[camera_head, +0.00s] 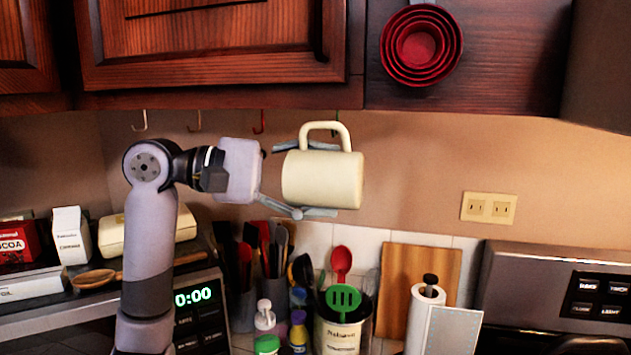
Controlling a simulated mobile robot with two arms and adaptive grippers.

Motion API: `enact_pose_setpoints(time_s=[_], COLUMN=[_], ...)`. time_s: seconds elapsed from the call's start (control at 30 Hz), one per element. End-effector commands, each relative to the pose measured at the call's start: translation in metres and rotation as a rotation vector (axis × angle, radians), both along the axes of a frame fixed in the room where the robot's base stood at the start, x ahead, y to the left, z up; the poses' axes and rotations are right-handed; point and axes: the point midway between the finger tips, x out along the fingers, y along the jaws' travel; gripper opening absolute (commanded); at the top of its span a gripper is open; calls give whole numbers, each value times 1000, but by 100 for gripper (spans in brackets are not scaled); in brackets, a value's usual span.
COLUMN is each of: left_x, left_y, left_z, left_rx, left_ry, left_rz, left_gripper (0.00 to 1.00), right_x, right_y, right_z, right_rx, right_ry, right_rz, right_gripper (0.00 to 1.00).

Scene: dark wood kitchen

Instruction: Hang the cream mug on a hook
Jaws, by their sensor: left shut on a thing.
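The cream mug (322,180) is held in the air by my left gripper (306,178). The mug lies on its side, with its handle pointing up. One finger runs along its top beside the handle and the other along its underside. Small hooks hang under the wall cabinet: a pale one (139,121), a tan one (195,122), a red one (259,122) and a green one (336,122). The green hook is just above the mug's handle in the picture; I cannot tell whether they touch. My right gripper is out of view.
Dark wood cabinets (210,50) are above. Red nested cups (420,46) hang at upper right. Below are a microwave (200,312), utensil crocks (343,335), bottles (298,330), a cutting board (420,272) and a paper towel roll (424,310).

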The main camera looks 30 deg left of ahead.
Motion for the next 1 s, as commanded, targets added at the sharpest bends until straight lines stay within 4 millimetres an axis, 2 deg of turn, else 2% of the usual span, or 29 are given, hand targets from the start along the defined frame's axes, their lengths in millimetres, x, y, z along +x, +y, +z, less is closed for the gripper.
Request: enact_pose_setpoints(time_s=[0.5, 1.0], left_x=[30, 59], left_y=[8, 15], left_z=[1, -2], left_rx=[-2, 0], left_ry=[0, 2], left_rz=[0, 0], left_gripper=[22, 22], right_x=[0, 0], right_y=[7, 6], right_z=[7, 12], right_rx=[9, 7], right_ry=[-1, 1], right_rz=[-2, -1], right_gripper=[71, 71])
